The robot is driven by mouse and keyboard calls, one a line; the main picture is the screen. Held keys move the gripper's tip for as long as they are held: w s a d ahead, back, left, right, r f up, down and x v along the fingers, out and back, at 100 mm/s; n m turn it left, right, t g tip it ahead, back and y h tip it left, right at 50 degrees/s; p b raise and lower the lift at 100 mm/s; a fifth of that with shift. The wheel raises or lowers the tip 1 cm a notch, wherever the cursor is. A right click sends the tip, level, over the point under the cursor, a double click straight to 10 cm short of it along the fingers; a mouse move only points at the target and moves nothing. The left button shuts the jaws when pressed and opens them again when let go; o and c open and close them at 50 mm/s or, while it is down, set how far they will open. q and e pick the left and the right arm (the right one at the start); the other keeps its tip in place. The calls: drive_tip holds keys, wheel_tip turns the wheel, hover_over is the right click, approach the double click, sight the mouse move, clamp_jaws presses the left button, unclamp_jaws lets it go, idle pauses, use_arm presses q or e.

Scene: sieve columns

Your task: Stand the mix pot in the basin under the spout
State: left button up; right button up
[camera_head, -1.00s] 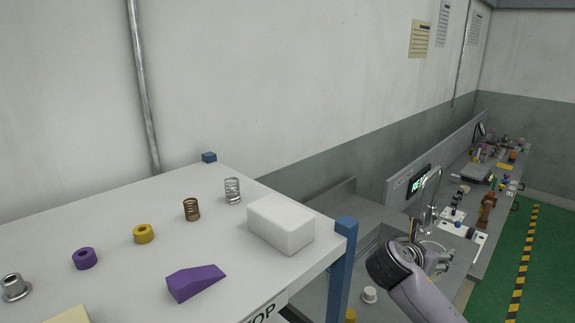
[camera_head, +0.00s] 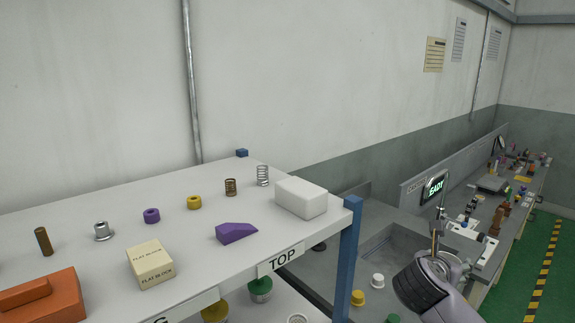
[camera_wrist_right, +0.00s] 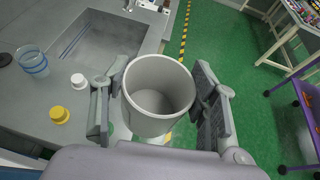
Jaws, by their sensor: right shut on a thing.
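The mix pot is a plain grey, open-topped cylinder (camera_wrist_right: 158,122) in the right wrist view, upright or nearly so, with nothing seen inside. My right gripper (camera_wrist_right: 157,100) is shut on it, one finger on each side. In the head view my right gripper (camera_head: 446,262) is at the lower right, with the pot largely hidden behind the wrist. The basin (camera_head: 388,243) is sunk in the grey counter to its left; it also shows in the right wrist view (camera_wrist_right: 98,45), apart from the pot. My left gripper is not in view.
A white cap (camera_wrist_right: 78,80), a yellow cap (camera_wrist_right: 59,115) and a clear cup (camera_wrist_right: 33,62) stand on the counter near the basin. A shelf with a blue post (camera_head: 348,260) stands left of the basin. Green floor (camera_wrist_right: 230,60) lies right of the counter.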

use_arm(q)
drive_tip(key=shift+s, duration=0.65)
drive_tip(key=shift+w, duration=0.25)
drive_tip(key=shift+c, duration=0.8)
use_arm(e)
drive_tip(key=s+a+r+n+t+y, duration=0.1)
drive_tip(key=s+a+r+n+y, duration=0.1)
drive_tip(key=s+a+n+y, duration=0.2)
drive_tip(key=s+a+r+n+t+y, duration=0.2)
drive_tip(key=s+a+r+n+y, duration=0.1)
drive_tip(key=a, duration=0.8)
drive_tip(key=s+n+y, duration=0.1)
drive_tip(key=s+y, duration=0.1)
drive_tip(key=shift+s+a+r+n+t, duration=0.25)
drive_tip(key=shift+s+r+n+t, duration=0.05)
drive_tip(key=shift+s, duration=0.05)
